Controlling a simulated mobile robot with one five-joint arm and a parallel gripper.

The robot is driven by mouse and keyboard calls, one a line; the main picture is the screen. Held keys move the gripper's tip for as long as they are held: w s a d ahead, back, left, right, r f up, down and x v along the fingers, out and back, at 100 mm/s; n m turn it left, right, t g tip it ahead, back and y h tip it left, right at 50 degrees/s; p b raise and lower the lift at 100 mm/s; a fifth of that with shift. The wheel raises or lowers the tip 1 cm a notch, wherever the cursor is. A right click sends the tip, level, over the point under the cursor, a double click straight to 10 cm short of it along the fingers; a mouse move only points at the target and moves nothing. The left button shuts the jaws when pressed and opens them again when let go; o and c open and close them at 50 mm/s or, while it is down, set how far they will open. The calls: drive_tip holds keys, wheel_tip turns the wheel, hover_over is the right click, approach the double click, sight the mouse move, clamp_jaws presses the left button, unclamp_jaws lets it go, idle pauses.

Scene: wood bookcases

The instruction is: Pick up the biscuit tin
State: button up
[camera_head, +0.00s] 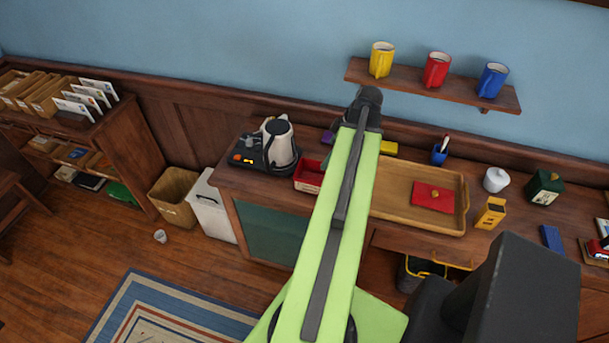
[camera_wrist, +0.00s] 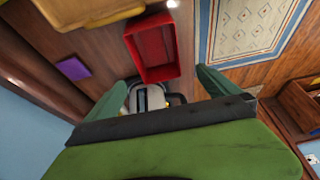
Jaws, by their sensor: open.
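I cannot say for sure which thing is the biscuit tin. A dark green box-shaped container (camera_head: 543,187) with a pale mark stands at the right end of the counter and may be it. A yellow box (camera_head: 490,212) stands to its left. My gripper (camera_wrist: 165,78) is open, its two green fingers spread, with nothing held between them. In the head view my arm reaches over the counter toward the wall, and its dark end hides the fingers. The gripper is far to the left of the green container, which is not seen in the wrist view.
The wooden tray (camera_head: 389,212) holds a red envelope-like item (camera_head: 433,197). A red bin (camera_head: 309,174), also in the wrist view (camera_wrist: 153,47), and a kettle (camera_head: 279,144) stand left. A white jar (camera_head: 496,180) stands near the green container. A mug shelf (camera_head: 435,89) hangs above.

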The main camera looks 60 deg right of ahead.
drive_tip(key=s+d, duration=0.1)
drive_tip(key=b, duration=1.1)
hover_over(312, 179)
drive_tip(key=s, duration=0.3)
drive_tip(key=f, duration=1.1)
drive_tip(key=shift+w+d+f, duration=0.1)
drive_tip(key=shift+d+f, duration=0.05)
drive_tip(key=shift+d, duration=0.25)
drive_tip(key=shift+w+f+b, duration=0.1)
drive_tip(key=shift+w+b, duration=0.05)
drive_tip(key=shift+b, duration=0.15)
drive_tip(key=b+x, duration=0.4)
drive_tip(key=x, duration=0.1)
drive_tip(key=shift+f+b, duration=0.1)
drive_tip(key=shift+b, duration=0.3)
drive_tip(key=shift+w, duration=0.1)
drive_tip(key=shift+r, duration=0.2)
drive_tip(key=shift+c, duration=0.3)
drive_tip(key=c, duration=1.3)
wheel_tip(312, 179, up, 10)
drive_tip(key=p, duration=1)
drive_tip(key=shift+c, duration=0.2)
